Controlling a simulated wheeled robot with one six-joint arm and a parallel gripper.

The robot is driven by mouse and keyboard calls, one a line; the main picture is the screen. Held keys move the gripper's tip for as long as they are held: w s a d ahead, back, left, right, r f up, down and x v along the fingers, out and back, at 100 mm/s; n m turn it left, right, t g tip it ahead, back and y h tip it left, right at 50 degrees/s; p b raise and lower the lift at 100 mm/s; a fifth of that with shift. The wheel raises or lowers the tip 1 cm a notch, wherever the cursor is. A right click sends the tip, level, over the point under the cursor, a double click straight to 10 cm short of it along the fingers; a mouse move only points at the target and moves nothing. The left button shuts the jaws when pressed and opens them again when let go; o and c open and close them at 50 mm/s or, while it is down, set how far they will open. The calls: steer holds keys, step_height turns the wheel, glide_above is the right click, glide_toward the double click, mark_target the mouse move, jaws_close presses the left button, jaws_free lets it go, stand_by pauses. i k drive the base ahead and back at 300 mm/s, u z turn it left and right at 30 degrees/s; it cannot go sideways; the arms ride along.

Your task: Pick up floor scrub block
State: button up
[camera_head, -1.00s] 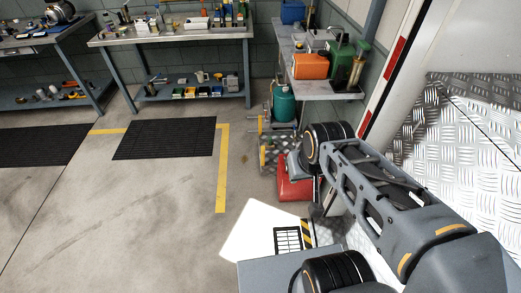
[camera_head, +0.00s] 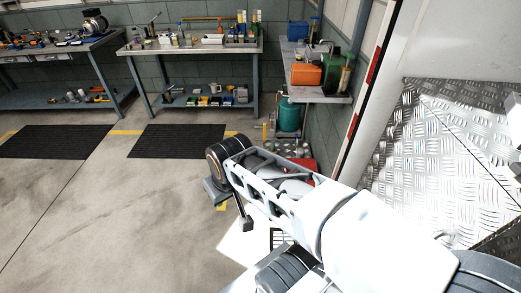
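I cannot make out the floor scrub block for certain in this view. My arm reaches in from the lower right, with its wrist end over the floor left of the wall bench. My gripper (camera_head: 243,216) seems to be the small dark part hanging below the wrist. It is over bare floor with nothing visibly held. Its fingers are too small and hidden to tell whether they are open or shut. My arm hides part of the floor and a red object (camera_head: 303,164) behind it.
A workbench (camera_head: 190,49) with a lower shelf carries many small items. Another bench (camera_head: 62,45) stands at the left. A side bench (camera_head: 318,95) holds an orange case (camera_head: 306,75). A teal tank (camera_head: 290,117) stands below it. Black mats (camera_head: 176,141) and open floor lie left.

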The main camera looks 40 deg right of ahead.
mark_target(273, 149)
steer(key=u, duration=0.05)
steer(key=i, duration=2.2)
steer(key=z, duration=1.05)
steer(key=i, duration=1.3)
steer(key=z, duration=1.4)
steer(key=i, duration=0.4)
steer(key=z, duration=0.25)
